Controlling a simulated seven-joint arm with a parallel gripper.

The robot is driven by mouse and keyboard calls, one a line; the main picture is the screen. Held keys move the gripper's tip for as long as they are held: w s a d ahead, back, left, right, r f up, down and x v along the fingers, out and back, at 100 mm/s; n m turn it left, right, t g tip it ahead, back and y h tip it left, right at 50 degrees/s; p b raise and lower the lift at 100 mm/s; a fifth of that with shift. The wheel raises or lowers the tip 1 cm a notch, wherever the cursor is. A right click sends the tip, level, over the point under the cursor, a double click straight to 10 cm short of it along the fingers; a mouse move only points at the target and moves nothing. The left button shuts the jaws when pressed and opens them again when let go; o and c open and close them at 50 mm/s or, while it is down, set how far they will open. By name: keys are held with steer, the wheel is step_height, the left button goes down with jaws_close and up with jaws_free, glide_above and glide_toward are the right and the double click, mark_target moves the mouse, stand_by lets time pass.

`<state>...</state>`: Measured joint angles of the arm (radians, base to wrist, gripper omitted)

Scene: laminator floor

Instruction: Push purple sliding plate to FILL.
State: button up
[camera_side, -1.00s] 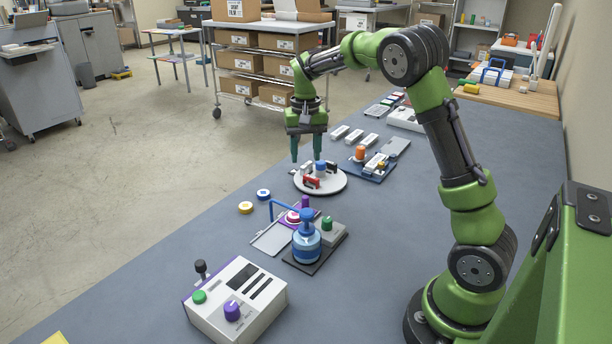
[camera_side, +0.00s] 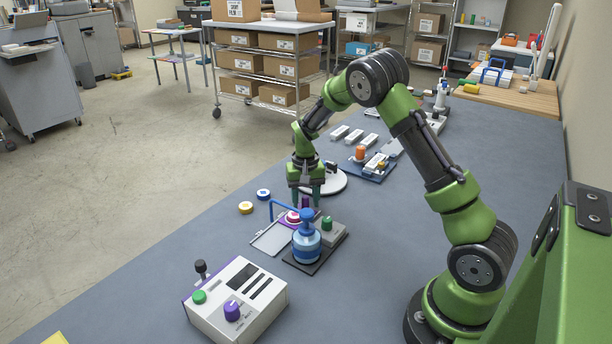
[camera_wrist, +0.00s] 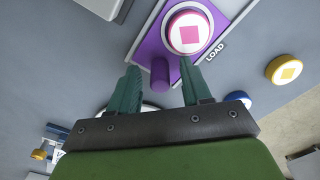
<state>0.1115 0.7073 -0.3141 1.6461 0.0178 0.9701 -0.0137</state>
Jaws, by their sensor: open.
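The purple sliding plate (camera_wrist: 152,42) shows in the wrist view with an upright purple post (camera_wrist: 160,74) on it. A white and magenta round puck with a square mark (camera_wrist: 188,31) sits on the plate, beside the word LOAD. In the side view the purple plate is partly hidden behind the blue press (camera_side: 307,241). My gripper (camera_side: 306,202) is low over the plate. In the wrist view its two green fingers (camera_wrist: 160,70) are apart, with the post appearing between them. I cannot tell whether they touch it. The FILL mark is not readable in either view.
A blue puck (camera_side: 263,194) and a yellow puck (camera_side: 245,207) lie left of the station. A white round turntable (camera_side: 330,181) is just behind my gripper. A control box (camera_side: 236,300) with knobs stands in front. The mat's left side is mostly clear.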

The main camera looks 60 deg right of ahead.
mark_target(295, 214)
jaws_close()
steer(key=a, duration=0.4)
steer(key=shift+a, duration=0.35)
jaws_free()
steer(key=shift+r, duration=0.15)
